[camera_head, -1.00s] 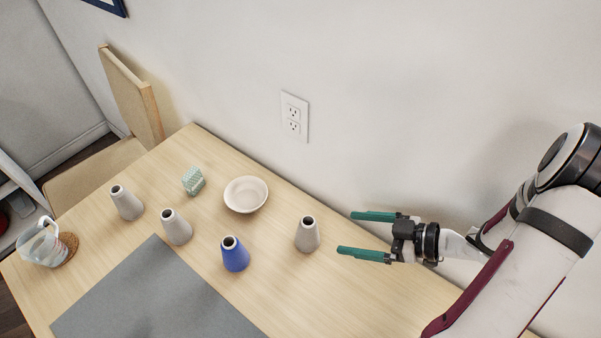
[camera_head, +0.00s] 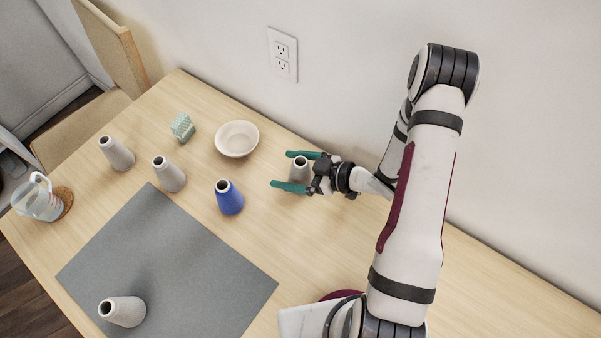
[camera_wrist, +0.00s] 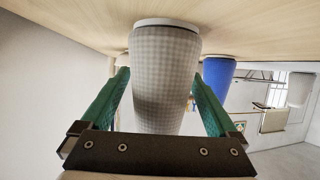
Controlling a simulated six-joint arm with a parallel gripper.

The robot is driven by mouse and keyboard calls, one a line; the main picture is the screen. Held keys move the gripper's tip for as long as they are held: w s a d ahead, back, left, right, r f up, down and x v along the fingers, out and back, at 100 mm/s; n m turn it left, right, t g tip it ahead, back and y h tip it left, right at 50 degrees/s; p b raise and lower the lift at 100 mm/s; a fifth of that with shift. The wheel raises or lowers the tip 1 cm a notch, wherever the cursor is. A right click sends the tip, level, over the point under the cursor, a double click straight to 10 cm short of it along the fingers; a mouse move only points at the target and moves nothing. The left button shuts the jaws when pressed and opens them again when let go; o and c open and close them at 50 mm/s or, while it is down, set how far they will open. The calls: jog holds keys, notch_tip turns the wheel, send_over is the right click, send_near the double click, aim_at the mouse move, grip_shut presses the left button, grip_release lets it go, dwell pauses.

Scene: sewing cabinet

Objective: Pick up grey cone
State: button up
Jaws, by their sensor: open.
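My gripper (camera_head: 289,170) is open, with its two green fingers on either side of a grey cone (camera_head: 299,167) near the wall side of the table. In the wrist view the grey cone (camera_wrist: 165,75) stands between the green fingers, with gaps showing beside it. Other grey cones are a left one (camera_head: 117,154), a middle one (camera_head: 169,175), and one at the front (camera_head: 122,312) on the grey mat. The lower part of the cone at my gripper is partly hidden in the head view.
A blue cone (camera_head: 229,198) stands left of my gripper; it also shows in the wrist view (camera_wrist: 218,75). The grey mat (camera_head: 190,270) covers the table front.

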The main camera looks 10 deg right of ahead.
jog(key=c, duration=1.4)
jog(key=shift+c, duration=0.4)
jog(key=shift+r, duration=0.15)
